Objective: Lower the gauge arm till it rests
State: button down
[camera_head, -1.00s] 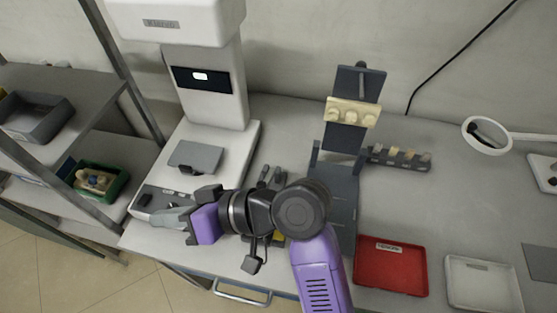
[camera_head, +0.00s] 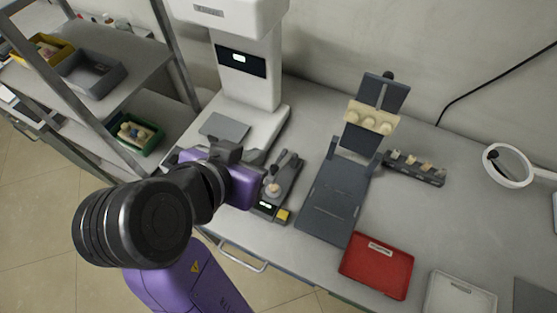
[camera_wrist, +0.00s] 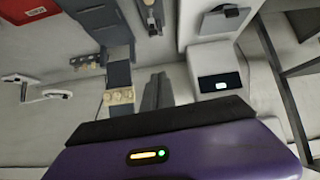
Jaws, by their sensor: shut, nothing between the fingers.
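The gauge (camera_head: 264,209) is a small dark device on the bench, with a lit green display and a yellow block at its front. Its dark arm (camera_head: 292,164) seems to stand tilted up at the back, clear of the small beige piece (camera_head: 273,189) below; the exact angle is too small to tell. In the wrist view the gauge (camera_wrist: 150,16) is at the top edge. My gripper's dark fingers (camera_wrist: 155,92) show together above the purple housing, shut and empty. In the head view my purple wrist is just left of the gauge, and the fingertips are hidden.
A white scanner (camera_head: 248,92) stands behind left. A dark rack (camera_head: 336,197) holding beige blanks (camera_head: 371,117) stands to the right. A red tray (camera_head: 377,266), white tray (camera_head: 459,297) and magnifier lamp (camera_head: 508,166) lie further right. Shelves (camera_head: 118,92) are at left.

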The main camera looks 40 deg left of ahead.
jog(key=p, duration=0.1)
send_over(271, 174)
jog(key=w, duration=0.2)
jog(key=f, duration=0.6)
jog(key=shift+s+a+f, duration=0.1)
jog(key=shift+a+f, duration=0.1)
jog(key=shift+f, duration=0.2)
jog(key=shift+s+d+f+p, duration=0.1)
jog(key=shift+s+f+p, duration=0.35)
jog(key=shift+f, duration=0.6)
jog(key=shift+s+d+f, duration=0.15)
jog(key=shift+s+f, duration=0.25)
jog(key=shift+f, duration=0.35)
jog(key=shift+f, duration=0.1)
